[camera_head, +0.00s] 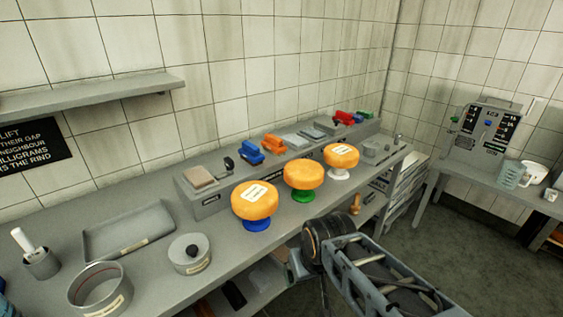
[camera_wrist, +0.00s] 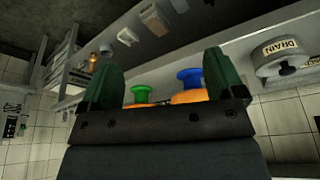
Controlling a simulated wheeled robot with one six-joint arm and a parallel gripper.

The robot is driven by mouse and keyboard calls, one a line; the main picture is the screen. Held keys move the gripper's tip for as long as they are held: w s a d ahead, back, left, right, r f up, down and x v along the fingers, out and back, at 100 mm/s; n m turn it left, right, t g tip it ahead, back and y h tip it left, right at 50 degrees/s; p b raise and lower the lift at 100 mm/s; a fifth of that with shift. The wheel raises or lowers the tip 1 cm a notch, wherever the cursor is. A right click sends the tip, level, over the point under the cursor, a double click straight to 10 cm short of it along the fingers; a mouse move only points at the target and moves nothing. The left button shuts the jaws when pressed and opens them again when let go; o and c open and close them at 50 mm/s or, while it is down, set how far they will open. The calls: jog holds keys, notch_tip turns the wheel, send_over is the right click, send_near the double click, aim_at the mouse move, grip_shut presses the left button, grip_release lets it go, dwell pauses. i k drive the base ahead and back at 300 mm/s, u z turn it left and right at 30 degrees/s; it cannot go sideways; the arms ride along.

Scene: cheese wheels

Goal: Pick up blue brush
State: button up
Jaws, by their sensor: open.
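The blue brush (camera_head: 250,153) lies on the raised ledge along the wall in the head view, beside an orange item (camera_head: 274,144) and behind the cheese wheels. My gripper (camera_wrist: 164,85) shows in the wrist view with its two dark green fingers wide apart and nothing between them. In the head view my arm reaches in from the lower right and ends at the front of the bench, well short of the brush. The fingers are hard to make out there. The brush cannot be made out in the wrist view.
Three orange cheese wheels (camera_head: 255,200) (camera_head: 304,174) (camera_head: 341,156) on blue, green and white stands stand between my arm and the ledge. A lidded pot (camera_head: 190,254), a tray (camera_head: 130,233) and a bowl (camera_head: 100,290) are on the bench to the left.

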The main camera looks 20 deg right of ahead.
aim_at(251, 154)
jog(key=z, duration=1.5)
jog(key=i, duration=1.3)
jog(key=u, duration=1.1)
